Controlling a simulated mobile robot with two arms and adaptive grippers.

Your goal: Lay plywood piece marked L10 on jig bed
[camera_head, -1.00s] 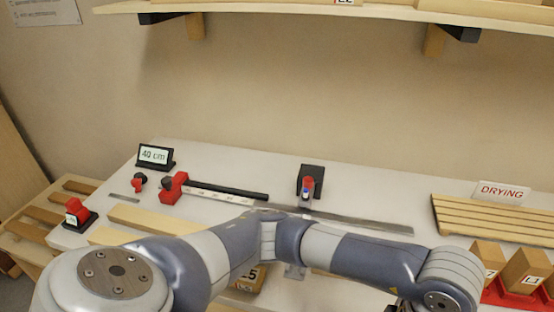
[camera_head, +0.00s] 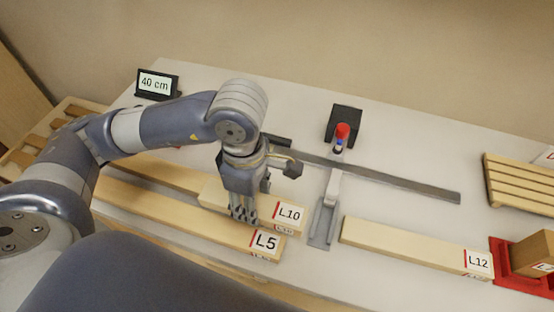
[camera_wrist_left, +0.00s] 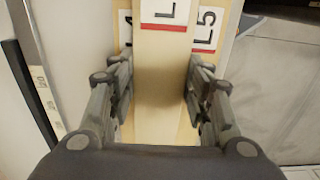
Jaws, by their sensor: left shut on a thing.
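The plywood piece marked L10 (camera_head: 225,196) is a pale block with a white, red-edged label at its right end. My left gripper (camera_head: 243,212) is shut on it from above. In the left wrist view the piece (camera_wrist_left: 163,100) lies between both fingers (camera_wrist_left: 160,85), its label cut off by the top edge. It overlaps its neighbours there and looks higher than they are; whether it touches them I cannot tell. A grey metal bracket (camera_head: 320,228) and a long grey bar (camera_head: 400,182) are right of it. No part is marked as the jig bed. My right gripper is not in view.
Piece L5 (camera_head: 190,221) lies in front of L10, and another strip (camera_head: 165,172) lies behind. Piece L12 (camera_head: 400,243) is to the right, near a red holder (camera_head: 515,277). A red-topped item (camera_head: 341,135) stands by a black block (camera_head: 346,122). A 40 cm sign (camera_head: 156,84) stands at back left.

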